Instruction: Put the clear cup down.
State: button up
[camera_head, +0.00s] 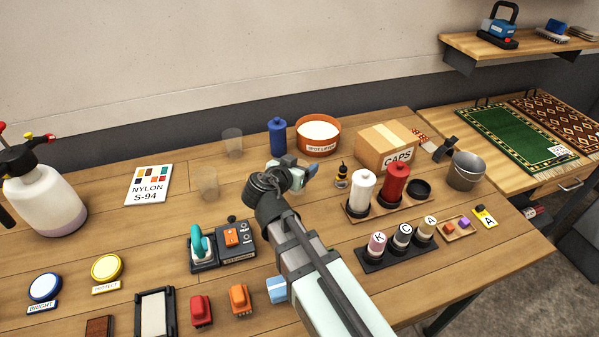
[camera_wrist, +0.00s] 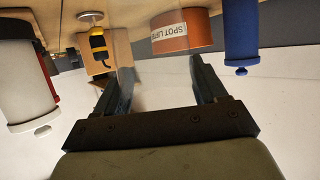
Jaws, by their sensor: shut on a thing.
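My gripper (camera_head: 299,166) is over the middle of the table, in front of the orange tub. In the wrist view, where the scene appears upside down, its two fingers (camera_wrist: 162,78) are apart and shut on a clear cup (camera_wrist: 150,88). The cup is faint and see-through, so its outline and tilt are hard to tell. In the head view I cannot make the held cup out at my gripper. Two other clear cups stand on the table to the left, one farther back (camera_head: 232,140) and one nearer (camera_head: 208,183).
Behind my gripper are a blue bottle (camera_head: 278,138), the orange tub (camera_head: 318,134) and a CAPS box (camera_head: 385,146). White (camera_head: 362,188) and red (camera_head: 395,184) spools stand to the right. A teal-handled device (camera_head: 202,247) lies front left. Bare wood shows around the nearer cup.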

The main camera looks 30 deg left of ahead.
notch_tip(320, 180, up, 7)
jog(key=shift+r, duration=0.15)
jog(key=s+a, duration=0.1)
jog(key=a, duration=1)
send_over(153, 179)
notch_tip(153, 179, down, 9)
jog(key=shift+d+r, duration=0.15)
jog(key=o, duration=1)
